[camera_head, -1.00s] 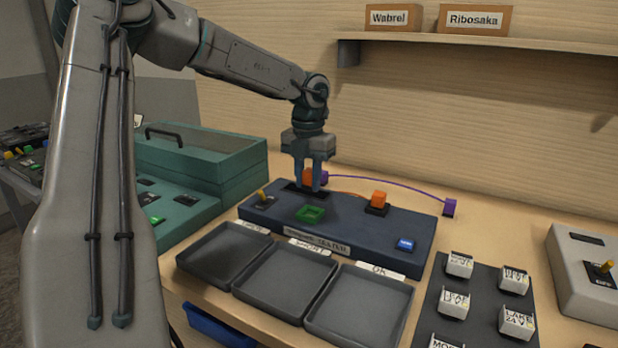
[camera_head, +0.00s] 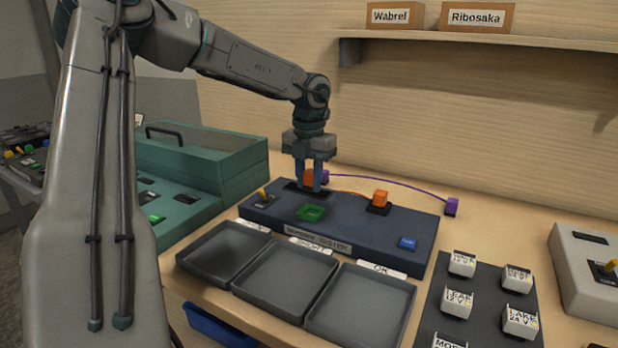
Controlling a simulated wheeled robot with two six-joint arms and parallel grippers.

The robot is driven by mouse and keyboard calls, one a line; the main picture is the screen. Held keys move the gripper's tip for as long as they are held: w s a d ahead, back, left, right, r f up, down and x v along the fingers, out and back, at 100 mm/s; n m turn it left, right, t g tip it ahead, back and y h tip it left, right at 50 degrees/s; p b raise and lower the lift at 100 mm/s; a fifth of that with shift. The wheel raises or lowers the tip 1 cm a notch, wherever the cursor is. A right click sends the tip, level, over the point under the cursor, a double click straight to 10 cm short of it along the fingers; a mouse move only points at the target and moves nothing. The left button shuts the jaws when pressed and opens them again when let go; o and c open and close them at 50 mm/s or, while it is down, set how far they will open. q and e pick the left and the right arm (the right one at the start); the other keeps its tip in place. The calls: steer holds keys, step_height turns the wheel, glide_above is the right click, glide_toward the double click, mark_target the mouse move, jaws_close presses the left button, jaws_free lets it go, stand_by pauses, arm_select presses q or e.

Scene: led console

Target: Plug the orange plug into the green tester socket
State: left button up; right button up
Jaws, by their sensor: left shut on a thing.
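The dark blue tester (camera_head: 345,222) stands on the bench with a green socket (camera_head: 311,213) in its top. My left gripper (camera_head: 308,188) points down over the tester's back left, just behind the green socket. It is shut on an orange plug (camera_head: 308,176), partly hidden by the fingers, low over a dark slot. A second orange block (camera_head: 380,198) sits on a dark base at the tester's right, with an orange wire running toward the gripper. A purple plug (camera_head: 452,207) lies on the bench behind, its purple wire leading to the gripper area. My right gripper is not in view.
Three grey trays (camera_head: 272,282) with labels stand in front of the tester. A dark mat (camera_head: 478,300) with several white labelled blocks lies at right, beside a pale switch box (camera_head: 590,272). A teal case (camera_head: 200,160) stands at left. A shelf (camera_head: 480,40) with boxes hangs above.

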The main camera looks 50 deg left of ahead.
arm_select(q)
steer(key=shift+f+b, duration=1.95)
steer(key=shift+f, duration=0.65)
steer(key=shift+f+b, duration=0.5)
steer(key=shift+b, duration=0.1)
stand_by(1.3)
